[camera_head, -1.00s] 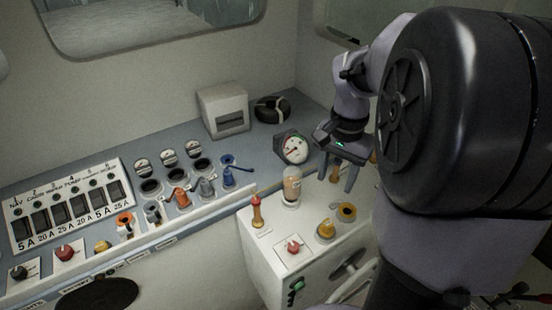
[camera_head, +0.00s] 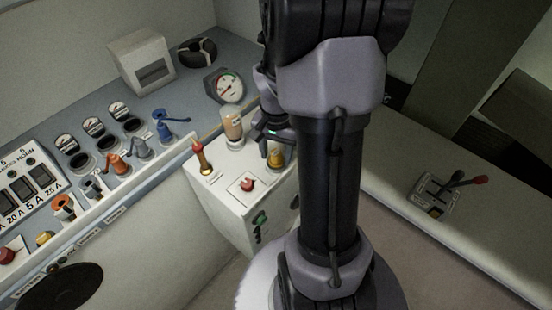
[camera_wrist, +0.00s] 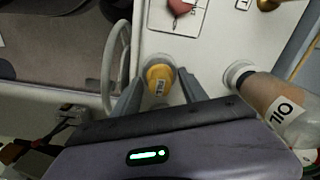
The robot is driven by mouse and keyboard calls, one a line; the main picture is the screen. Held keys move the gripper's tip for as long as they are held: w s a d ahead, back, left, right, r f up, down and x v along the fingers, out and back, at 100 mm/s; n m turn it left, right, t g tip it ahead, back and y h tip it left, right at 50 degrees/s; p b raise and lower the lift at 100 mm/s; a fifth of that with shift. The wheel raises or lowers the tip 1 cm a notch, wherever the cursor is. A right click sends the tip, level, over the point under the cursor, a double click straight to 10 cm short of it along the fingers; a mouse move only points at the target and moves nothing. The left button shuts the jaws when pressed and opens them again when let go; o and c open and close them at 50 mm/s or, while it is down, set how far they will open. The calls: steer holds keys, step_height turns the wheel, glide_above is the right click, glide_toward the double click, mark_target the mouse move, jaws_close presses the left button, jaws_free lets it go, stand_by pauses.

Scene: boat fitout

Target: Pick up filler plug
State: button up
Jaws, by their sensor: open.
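The filler plug, a yellow cap (camera_head: 277,158), stands on top of the white box (camera_head: 222,183). In the wrist view the yellow cap (camera_wrist: 160,80) has a pale label and sits on a round white base. My gripper (camera_wrist: 161,74) is open, with one finger on each side of the cap in that view. I cannot tell whether the fingers touch it or are still above it. In the head view my gripper (camera_head: 264,144) is small and partly hidden by my arm, just behind and left of the cap.
An oil bottle (camera_wrist: 275,104) stands close to the gripper's right side in the wrist view. A red switch (camera_head: 247,184) and a red-and-brass piece (camera_head: 203,160) share the box top. A wheel (camera_wrist: 116,66) is at its side. A gauge (camera_head: 224,86) stands behind.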

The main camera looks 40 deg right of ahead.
mark_target(277, 154)
jaws_close()
steer(key=shift+r, duration=0.1)
steer(key=shift+r, duration=0.3)
steer(key=r, duration=0.3)
steer(key=shift+s+a+p, duration=0.15)
steer(key=shift+s+p, duration=0.15)
steer(key=shift+s, duration=0.05)
steer(key=s+a+r+b, duration=0.1)
steer(key=s+a+b, duration=0.3)
steer(key=s, duration=1)
steer(key=shift+s+a+r, duration=0.2)
steer(key=shift+a, duration=0.55)
steer(key=shift+w, duration=0.1)
